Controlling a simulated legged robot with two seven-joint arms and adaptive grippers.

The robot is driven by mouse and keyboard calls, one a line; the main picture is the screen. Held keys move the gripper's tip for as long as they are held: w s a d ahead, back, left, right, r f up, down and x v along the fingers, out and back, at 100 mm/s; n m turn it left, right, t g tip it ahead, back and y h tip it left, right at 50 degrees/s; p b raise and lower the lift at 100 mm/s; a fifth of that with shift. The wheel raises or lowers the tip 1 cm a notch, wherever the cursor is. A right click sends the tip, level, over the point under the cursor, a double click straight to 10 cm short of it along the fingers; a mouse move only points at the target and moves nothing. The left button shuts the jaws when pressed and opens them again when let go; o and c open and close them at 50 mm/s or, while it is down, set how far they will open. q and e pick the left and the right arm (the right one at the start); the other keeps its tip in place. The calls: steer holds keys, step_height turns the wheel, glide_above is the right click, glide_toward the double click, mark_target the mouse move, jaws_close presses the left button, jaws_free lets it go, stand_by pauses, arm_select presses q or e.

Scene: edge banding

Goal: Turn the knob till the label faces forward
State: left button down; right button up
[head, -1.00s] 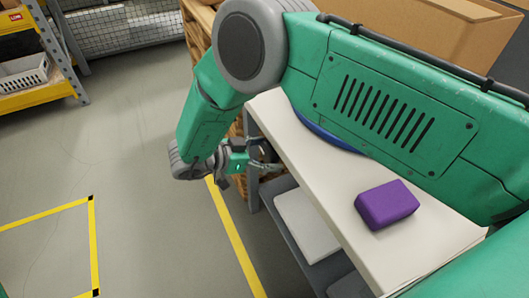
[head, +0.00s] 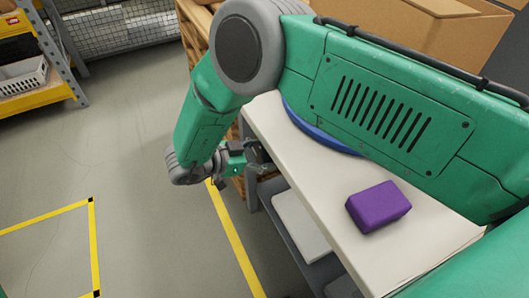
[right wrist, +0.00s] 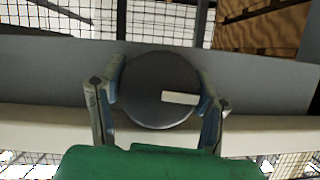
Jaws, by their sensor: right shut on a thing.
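The knob (right wrist: 150,88) is a dark round disc on the grey edge panel, seen face-on in the right wrist view. Its white label (right wrist: 180,98) is a short bar right of the disc's centre, lying nearly level in that picture. My right gripper (right wrist: 160,85) has one finger on each side of the knob and is shut on it. My left gripper is not in view.
A purple block (head: 378,207) and a partly hidden blue round thing (head: 312,130) lie on the white table (head: 310,185). Cardboard boxes (head: 420,40) stand behind my arm. The floor at left is open, with yellow tape lines.

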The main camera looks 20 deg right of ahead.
steer(key=shift+w+a+m+t+p, duration=0.15)
steer(key=shift+m+t+p, duration=0.4)
steer(key=shift+m, duration=0.35)
steer(key=shift+m+t, duration=0.65)
steer(key=shift+m, duration=0.35)
steer(key=o, duration=1.2)
steer(key=shift+c, duration=0.2)
steer(key=shift+a+h, duration=0.1)
steer(key=shift+h, duration=0.2)
